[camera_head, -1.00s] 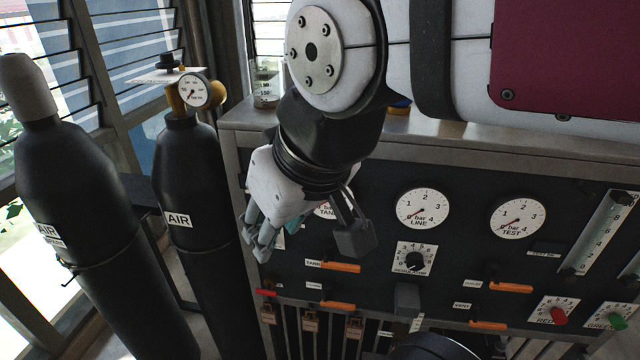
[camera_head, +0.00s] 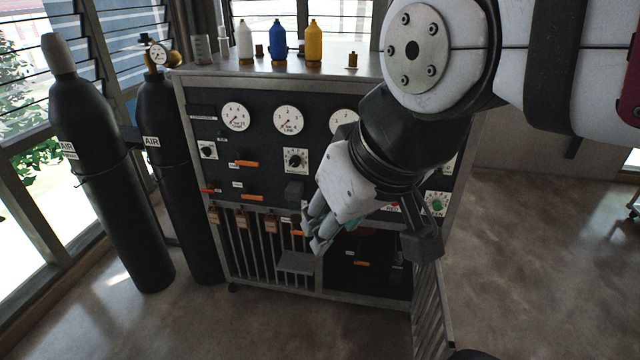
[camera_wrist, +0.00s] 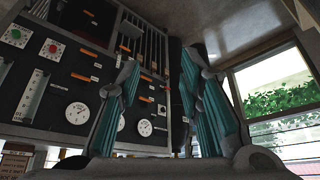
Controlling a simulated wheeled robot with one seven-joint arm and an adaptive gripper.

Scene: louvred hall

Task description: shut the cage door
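The cage door (camera_head: 431,312) is a grey barred panel at the lower right of the cabinet in the head view. It stands open, swung out from the cabinet's right side toward me. The dark lower-right bay (camera_head: 350,277) is uncovered. My gripper (camera_head: 368,243) is open and empty, its fingers spread apart, in front of the cabinet and above and left of the door. It appears apart from the door. In the wrist view my gripper (camera_wrist: 163,100) shows two teal-padded fingers with nothing between them. I cannot pick out the door there.
The gauge cabinet (camera_head: 255,180) has dials, orange handles and fixed bars, with bottles (camera_head: 277,42) on top. Two black air cylinders (camera_head: 105,170) stand at its left.

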